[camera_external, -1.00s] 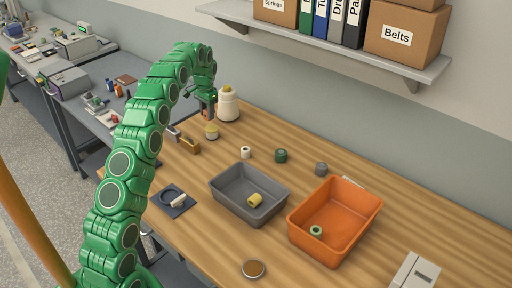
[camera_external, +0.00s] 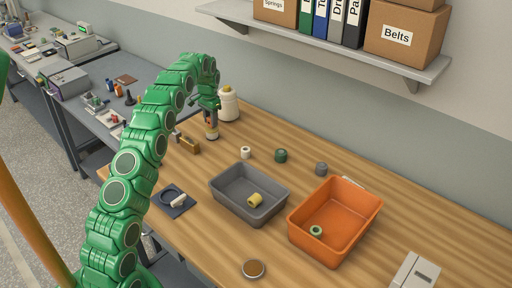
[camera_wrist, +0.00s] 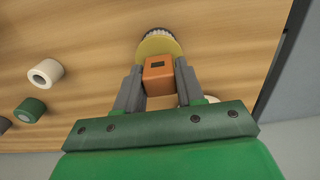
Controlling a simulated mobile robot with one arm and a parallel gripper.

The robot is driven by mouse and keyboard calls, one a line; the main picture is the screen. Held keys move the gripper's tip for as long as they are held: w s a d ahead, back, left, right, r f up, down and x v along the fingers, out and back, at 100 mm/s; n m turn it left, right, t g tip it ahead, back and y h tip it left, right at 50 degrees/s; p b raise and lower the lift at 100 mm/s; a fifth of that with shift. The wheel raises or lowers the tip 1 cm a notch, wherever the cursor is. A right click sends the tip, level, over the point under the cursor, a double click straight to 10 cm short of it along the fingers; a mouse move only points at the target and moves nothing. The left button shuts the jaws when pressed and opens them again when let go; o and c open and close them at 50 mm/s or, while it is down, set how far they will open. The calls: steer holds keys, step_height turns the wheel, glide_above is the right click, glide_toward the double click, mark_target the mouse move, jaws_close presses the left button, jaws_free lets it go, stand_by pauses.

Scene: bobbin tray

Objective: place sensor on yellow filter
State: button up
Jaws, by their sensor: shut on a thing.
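My gripper (camera_external: 211,112) is shut on a small orange block with a dark patch on its face, the sensor (camera_wrist: 159,78). In the wrist view the sensor sits between the two grey fingers. The yellow filter (camera_wrist: 158,44) is a round yellow disc with a ribbed pale edge, partly hidden behind the sensor. In the external view the filter (camera_external: 211,136) lies on the wooden table directly below my gripper. The sensor is over the filter; I cannot tell whether they touch.
A white bottle (camera_external: 228,104) stands close behind my gripper. A brass-coloured block (camera_external: 188,145) lies to the left. A grey bin (camera_external: 222,203) and an orange bin (camera_external: 296,225) stand to the right, with white (camera_external: 245,153), green (camera_external: 281,156) and grey (camera_external: 321,169) spools behind them.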

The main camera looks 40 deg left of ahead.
steer(key=shift+f, duration=0.3)
steer(key=shift+f, duration=0.1)
steer(key=o, duration=1)
step_height(320, 180, up, 12)
steer(key=shift+r, duration=0.1)
stand_by(0.3)
steer(key=shift+d, duration=0.1)
